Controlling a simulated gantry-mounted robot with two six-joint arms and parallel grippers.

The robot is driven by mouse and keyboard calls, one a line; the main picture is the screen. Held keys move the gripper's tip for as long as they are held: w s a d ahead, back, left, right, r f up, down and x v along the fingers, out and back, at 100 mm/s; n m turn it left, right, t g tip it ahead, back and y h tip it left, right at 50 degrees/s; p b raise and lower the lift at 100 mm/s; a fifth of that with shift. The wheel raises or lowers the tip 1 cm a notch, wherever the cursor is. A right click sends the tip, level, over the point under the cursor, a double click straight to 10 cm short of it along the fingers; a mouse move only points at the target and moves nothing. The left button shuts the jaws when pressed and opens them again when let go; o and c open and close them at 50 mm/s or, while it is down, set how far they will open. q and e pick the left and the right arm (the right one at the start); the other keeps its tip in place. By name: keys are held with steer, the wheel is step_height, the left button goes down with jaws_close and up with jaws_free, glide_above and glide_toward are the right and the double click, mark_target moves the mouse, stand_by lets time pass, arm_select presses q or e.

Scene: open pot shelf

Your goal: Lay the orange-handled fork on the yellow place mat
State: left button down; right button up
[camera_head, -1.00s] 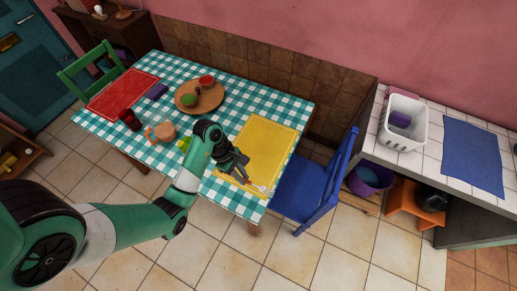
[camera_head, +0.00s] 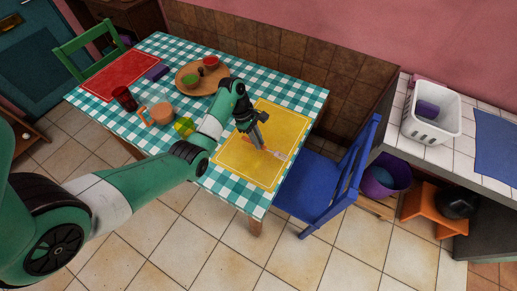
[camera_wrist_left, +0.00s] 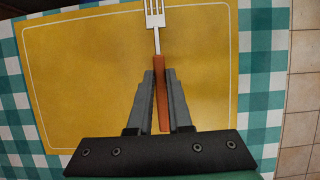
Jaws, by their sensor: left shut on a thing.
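The fork has an orange handle (camera_wrist_left: 160,90) and silver tines; in the head view its light end (camera_head: 281,155) points right. My left gripper (camera_head: 259,147) is shut on the handle, with a finger on either side of it in the wrist view (camera_wrist_left: 160,85). The fork and fingers are over the yellow place mat (camera_head: 235,158), which has a thin pale border line. In the wrist view the tines reach past the mat's border line. I cannot tell whether the fork touches the mat. My right gripper is not in view.
The mat lies on a green-and-white checked table (camera_head: 240,193). A yellow-green item (camera_head: 184,126), an orange-toned mug (camera_head: 160,113) and a dark red cup (camera_head: 124,98) stand left of my arm. A round wooden board (camera_head: 182,88) holds small dishes. A blue chair (camera_head: 340,183) stands close at the right.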

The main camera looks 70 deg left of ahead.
arm_select(q)
step_height(320, 180, down, 3)
steer(key=shift+w+a+f+b, duration=0.15)
steer(key=shift+f+b, duration=0.05)
steer(key=shift+b, duration=1.05)
steer(key=shift+f, duration=0.15)
steer(key=c, duration=1.1)
jaws_free()
steer(key=shift+o, duration=1.3)
steer(key=shift+f, duration=0.1)
